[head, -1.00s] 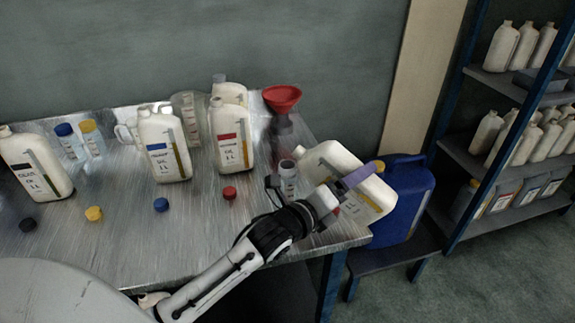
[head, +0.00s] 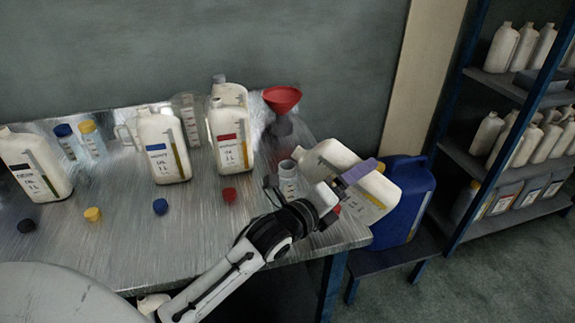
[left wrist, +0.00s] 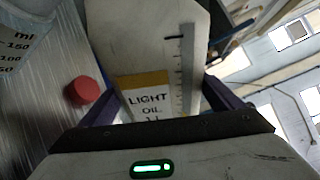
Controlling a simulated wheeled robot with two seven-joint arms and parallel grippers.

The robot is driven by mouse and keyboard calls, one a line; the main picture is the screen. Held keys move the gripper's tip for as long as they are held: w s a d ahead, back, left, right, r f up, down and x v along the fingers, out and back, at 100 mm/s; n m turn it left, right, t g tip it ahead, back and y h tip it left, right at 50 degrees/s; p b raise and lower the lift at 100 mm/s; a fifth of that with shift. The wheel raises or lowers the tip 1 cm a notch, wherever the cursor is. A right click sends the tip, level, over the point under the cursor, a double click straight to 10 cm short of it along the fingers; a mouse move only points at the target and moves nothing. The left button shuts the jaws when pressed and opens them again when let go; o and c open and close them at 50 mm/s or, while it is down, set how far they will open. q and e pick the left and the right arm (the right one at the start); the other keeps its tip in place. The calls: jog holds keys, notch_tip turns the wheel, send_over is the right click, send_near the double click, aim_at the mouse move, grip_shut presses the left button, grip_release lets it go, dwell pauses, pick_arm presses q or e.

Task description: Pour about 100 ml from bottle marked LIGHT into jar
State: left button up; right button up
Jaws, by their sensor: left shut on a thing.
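The white bottle marked LIGHT (head: 333,154) is tipped far over at the right end of the table, its mouth end to the left, above and close to the jar (head: 288,179). Its yellow label (left wrist: 143,82) reads LIGHT OIL in the left wrist view. My left gripper (head: 358,173) is shut on the bottle's body, one purple finger across its upper side. The small clear jar stands upright, and a marked clear wall (left wrist: 18,45) shows in the left wrist view. I cannot make out an oil stream or the jar's level. My right gripper is not in view.
A red funnel (head: 281,100) stands behind the jar. Bottles with red (head: 230,138), blue (head: 163,148) and black (head: 35,167) labels stand to the left. Loose caps, including a red one (head: 229,194), lie in front. A blue canister (head: 405,200) stands on a low bench at right.

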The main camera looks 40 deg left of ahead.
pick_arm(q)
jog(key=shift+d+r+n+t, duration=0.15)
jog(key=shift+r+n+t, duration=0.15)
jog(key=shift+r+n, duration=0.55)
dwell(2.0)
jog(key=shift+a+r, duration=0.2)
jog(key=shift+r, duration=0.5)
dwell(3.4)
